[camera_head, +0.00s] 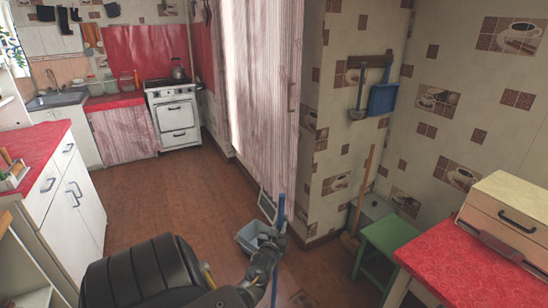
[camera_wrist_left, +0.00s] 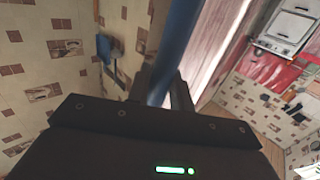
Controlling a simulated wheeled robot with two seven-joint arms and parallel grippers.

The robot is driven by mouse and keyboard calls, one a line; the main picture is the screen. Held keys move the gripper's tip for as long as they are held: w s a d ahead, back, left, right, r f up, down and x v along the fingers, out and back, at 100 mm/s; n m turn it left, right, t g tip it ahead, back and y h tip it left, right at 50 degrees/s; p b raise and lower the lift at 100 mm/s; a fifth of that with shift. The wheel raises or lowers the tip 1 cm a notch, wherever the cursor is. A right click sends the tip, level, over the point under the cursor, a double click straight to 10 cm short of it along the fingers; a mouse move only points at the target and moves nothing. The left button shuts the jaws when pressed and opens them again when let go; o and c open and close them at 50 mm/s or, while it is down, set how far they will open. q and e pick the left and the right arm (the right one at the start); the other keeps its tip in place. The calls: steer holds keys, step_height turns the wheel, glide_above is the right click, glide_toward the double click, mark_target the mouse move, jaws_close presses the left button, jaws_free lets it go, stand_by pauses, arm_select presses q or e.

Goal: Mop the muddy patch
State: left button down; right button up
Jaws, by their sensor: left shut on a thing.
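My left gripper (camera_head: 272,248) is shut on a blue pole (camera_head: 280,212), which looks like the mop's handle. The pole stands nearly upright, and its lower end leaves the bottom of the head view, so no mop head shows. In the left wrist view the blue pole (camera_wrist_left: 182,35) runs up from between the two dark fingers (camera_wrist_left: 162,92). A grey-blue bucket (camera_head: 248,238) stands on the floor just behind the gripper, partly hidden by it. A dull greyish-brown spot (camera_head: 300,299) at the bottom edge may be the muddy patch; I cannot tell. My right gripper is not in view.
The brown floor (camera_head: 165,195) is clear toward the white stove (camera_head: 176,118). White drawers (camera_head: 75,195) stand at left. A broom (camera_head: 358,205) leans on the right wall by a green stool (camera_head: 392,240) and a red-topped counter (camera_head: 470,255). A wall corner stands close behind the bucket.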

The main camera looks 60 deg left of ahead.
arm_select(q)
steer(key=shift+w+d, duration=0.1)
steer(key=shift+w, duration=0.55)
steer(key=w+b, duration=0.1)
steer(key=w, duration=0.1)
steer(key=w+b, duration=0.1)
steer(key=w, duration=0.1)
steer(key=shift+w+d+r, duration=0.15)
steer(key=shift+w+r, duration=0.05)
steer(key=shift+w, duration=0.1)
steer(key=shift+w+a+f+b, duration=0.1)
steer(key=shift+w+b, duration=0.65)
steer(key=shift+w, duration=0.35)
steer(key=shift+w+a+f+b, duration=0.1)
steer(key=shift+w+b, duration=0.6)
steer(key=shift+w, duration=0.4)
